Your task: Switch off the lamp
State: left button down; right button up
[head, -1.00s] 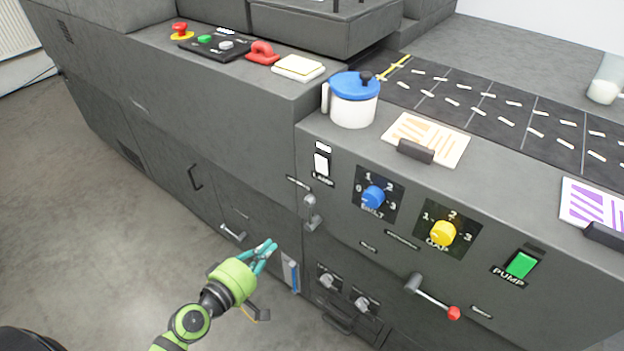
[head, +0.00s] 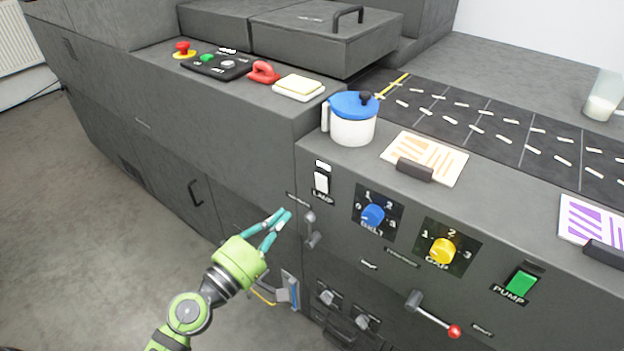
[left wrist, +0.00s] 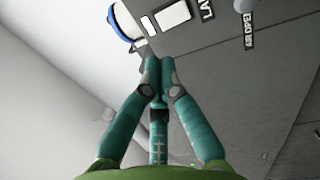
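The lamp switch (head: 321,183) is a white rocker on the dark front panel, with a white plate above it and a "LAMP" label below. It also shows in the left wrist view (left wrist: 173,15), past my fingertips. My left gripper (head: 284,215) is in front of the panel, below and left of the switch and apart from it. In the left wrist view its teal fingertips (left wrist: 160,62) are together with nothing between them. My right gripper is in neither view.
Right of the switch are a blue knob (head: 372,215), a yellow knob (head: 442,250) and a green pump switch (head: 521,284). A small lever (head: 311,230) sticks out below the switch. A blue-lidded white pot (head: 352,122) stands on the ledge above.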

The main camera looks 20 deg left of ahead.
aim_at(321, 178)
pick_arm(q)
jog(key=p+x, duration=0.3)
jog(key=x, duration=0.6)
jog(key=shift+w+d+r, duration=0.1)
jog(key=shift+w+r, duration=0.05)
jog(key=shift+w, duration=0.2)
jog(key=shift+w+d, duration=0.2)
jog(key=shift+w, duration=0.2)
jog(key=p, duration=0.1)
jog(key=r+p, duration=0.1)
jog(key=p, duration=0.1)
jog(key=shift+w+d+g, duration=0.1)
jog(key=shift+w+g, duration=0.2)
jog(key=shift+f+b, duration=0.3)
jog(key=shift+f, duration=0.15)
